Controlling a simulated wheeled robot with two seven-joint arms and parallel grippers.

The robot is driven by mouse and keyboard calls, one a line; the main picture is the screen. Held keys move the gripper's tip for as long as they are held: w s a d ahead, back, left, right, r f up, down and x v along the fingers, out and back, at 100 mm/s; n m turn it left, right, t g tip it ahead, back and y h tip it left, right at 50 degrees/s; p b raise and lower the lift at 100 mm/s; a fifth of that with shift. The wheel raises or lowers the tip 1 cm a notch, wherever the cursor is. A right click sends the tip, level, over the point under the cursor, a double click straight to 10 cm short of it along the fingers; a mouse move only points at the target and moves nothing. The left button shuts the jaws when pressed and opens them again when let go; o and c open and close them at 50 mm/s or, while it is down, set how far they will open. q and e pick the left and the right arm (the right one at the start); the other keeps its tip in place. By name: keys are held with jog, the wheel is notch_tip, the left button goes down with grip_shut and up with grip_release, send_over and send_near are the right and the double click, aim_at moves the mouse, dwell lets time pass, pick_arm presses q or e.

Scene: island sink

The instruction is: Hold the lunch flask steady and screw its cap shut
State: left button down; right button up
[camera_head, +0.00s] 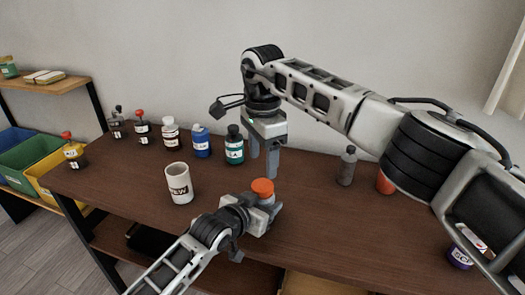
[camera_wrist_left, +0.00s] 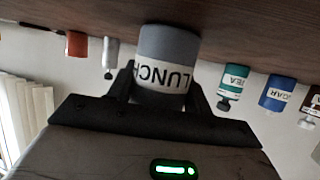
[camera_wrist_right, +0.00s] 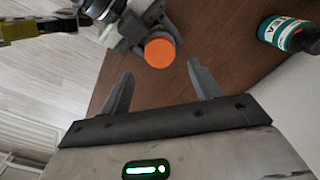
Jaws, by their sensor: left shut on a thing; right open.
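The lunch flask (camera_wrist_left: 166,62) is grey with a white band lettered LUNCH. It stands on the table, and my left gripper (camera_head: 258,212) is shut around its sides. The left wrist view shows the fingers of my left gripper (camera_wrist_left: 165,85) on either side of the band. An orange cap (camera_head: 263,187) sits on top of the flask; whether it is tight cannot be told. My right gripper (camera_head: 264,160) is open and empty, pointing down above the table behind the cap. In the right wrist view the orange cap (camera_wrist_right: 160,52) lies beyond the fingertips (camera_wrist_right: 162,75), not between them.
A white mug (camera_head: 179,184) stands left of the flask. A grey bottle (camera_head: 347,166) and an orange object (camera_head: 385,181) are at right.

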aim_at(263, 185)
notch_tip(263, 185, down, 7)
jog(key=shift+r, duration=0.1)
jog(key=shift+c, duration=0.3)
jog(key=c, duration=0.9)
jog(key=shift+m, duration=1.6)
jog(key=shift+c, duration=0.2)
jog(key=o, duration=1.1)
jog(key=shift+r, duration=0.1)
jog(key=shift+r, duration=2.2)
